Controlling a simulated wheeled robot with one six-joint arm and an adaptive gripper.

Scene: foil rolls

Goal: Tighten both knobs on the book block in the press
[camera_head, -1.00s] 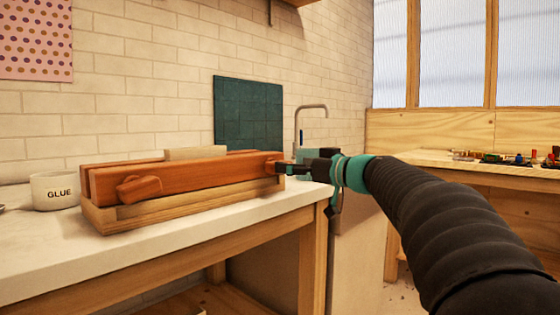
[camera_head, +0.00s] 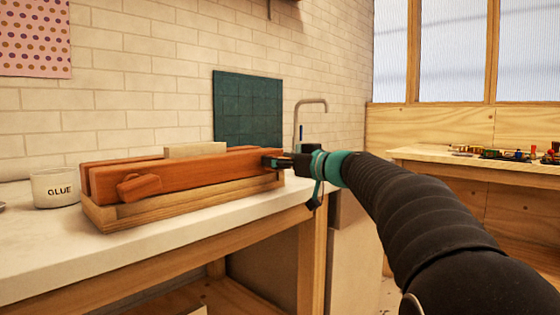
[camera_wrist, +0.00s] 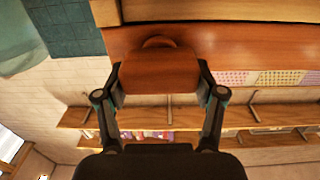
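The wooden press (camera_head: 190,176) lies on the pale worktop, with the pale book block (camera_head: 195,149) clamped between its red-brown beams. The left knob (camera_head: 139,187) sits on the front beam's left end, tilted and free of my gripper. My gripper (camera_head: 272,160) is at the beam's right end and hides most of the right knob in the head view. In the wrist view the right knob (camera_wrist: 160,70) lies between the two fingers of my gripper (camera_wrist: 160,80), which appear to touch its two sides.
A white glue pot (camera_head: 55,188) stands left of the press. A green cutting mat (camera_head: 247,108) leans on the brick wall behind. A tap (camera_head: 310,104) rises behind my gripper. The worktop in front of the press is clear.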

